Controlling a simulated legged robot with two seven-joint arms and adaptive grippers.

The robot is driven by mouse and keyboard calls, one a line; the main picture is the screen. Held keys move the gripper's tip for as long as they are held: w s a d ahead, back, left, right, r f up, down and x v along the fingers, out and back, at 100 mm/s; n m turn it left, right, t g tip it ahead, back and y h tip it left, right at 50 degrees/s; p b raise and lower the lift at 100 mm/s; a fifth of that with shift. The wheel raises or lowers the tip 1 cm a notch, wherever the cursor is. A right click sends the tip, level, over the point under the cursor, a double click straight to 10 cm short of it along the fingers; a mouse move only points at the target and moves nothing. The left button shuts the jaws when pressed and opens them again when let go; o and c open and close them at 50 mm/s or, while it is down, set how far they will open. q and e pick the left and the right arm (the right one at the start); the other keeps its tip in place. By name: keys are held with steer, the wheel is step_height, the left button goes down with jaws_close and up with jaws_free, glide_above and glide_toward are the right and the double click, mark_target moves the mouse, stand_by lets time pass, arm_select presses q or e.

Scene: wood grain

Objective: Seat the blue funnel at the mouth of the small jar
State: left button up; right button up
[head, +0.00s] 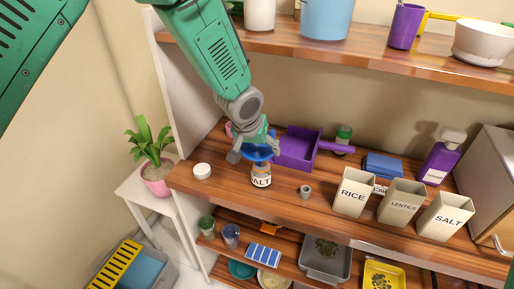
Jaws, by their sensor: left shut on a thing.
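The small jar (261,180), with a SALT label, stands upright on the wooden counter near its front left. The blue funnel (257,153) is right at the top of the jar. My left gripper (251,148) comes down from above and is shut on the funnel. The gripper partly hides the funnel, and I cannot tell whether its spout is inside the jar's mouth or just above it. My right gripper is not in view.
A white lid (202,171) lies left of the jar, and a small grey cup-like piece (305,191) lies to its right. A purple dustpan-like tray (297,150) is behind. RICE (352,193), LENTILS (399,204) and SALT (444,217) bins stand at right. An upper shelf (370,60) overhangs.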

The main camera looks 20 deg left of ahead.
arm_select(q)
steer(key=shift+d, duration=0.15)
stand_by(0.4)
steer(key=shift+o, duration=0.2)
steer(key=shift+d, duration=0.35)
steer(key=shift+a, duration=0.2)
steer(key=shift+c, duration=0.2)
steer(key=o, duration=1.5)
steer(key=shift+d, duration=0.15)
